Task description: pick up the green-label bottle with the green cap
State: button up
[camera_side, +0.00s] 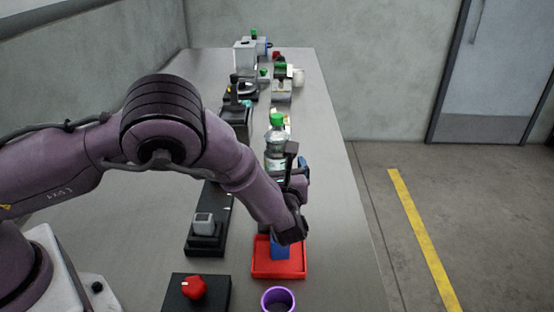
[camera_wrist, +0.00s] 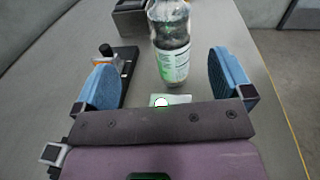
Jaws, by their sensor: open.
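The green-label bottle (camera_side: 275,152) stands upright on the table in the side view, clear with a green cap. In the wrist view the bottle (camera_wrist: 171,45) is upright, between and a little beyond the two blue fingers, with its green and white label facing me and its cap cut off by the top edge. My gripper (camera_wrist: 164,64) is open, with a gap between each finger and the bottle in this view. In the side view my gripper (camera_side: 301,172) is low in front of the bottle and hides its lower part.
A red tray (camera_side: 262,273) with something blue, a purple cup (camera_side: 278,294) and a red knob on a black box (camera_side: 196,290) are near the front. A black device (camera_side: 237,118) stands left of the bottle. More items stand at the back. The table's right side is fairly clear.

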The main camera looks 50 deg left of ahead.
aim_at(277, 134)
jog(key=shift+m+t, duration=0.4)
jog(key=x, duration=0.7)
jog(key=shift+w+d+r, duration=0.25)
jog(key=shift+r, duration=0.15)
jog(key=shift+x, duration=3.1)
jog(key=shift+w+d+f, duration=0.1)
jog(key=shift+w+f, duration=0.05)
jog(key=c, duration=1.7)
jog(key=shift+c, duration=0.2)
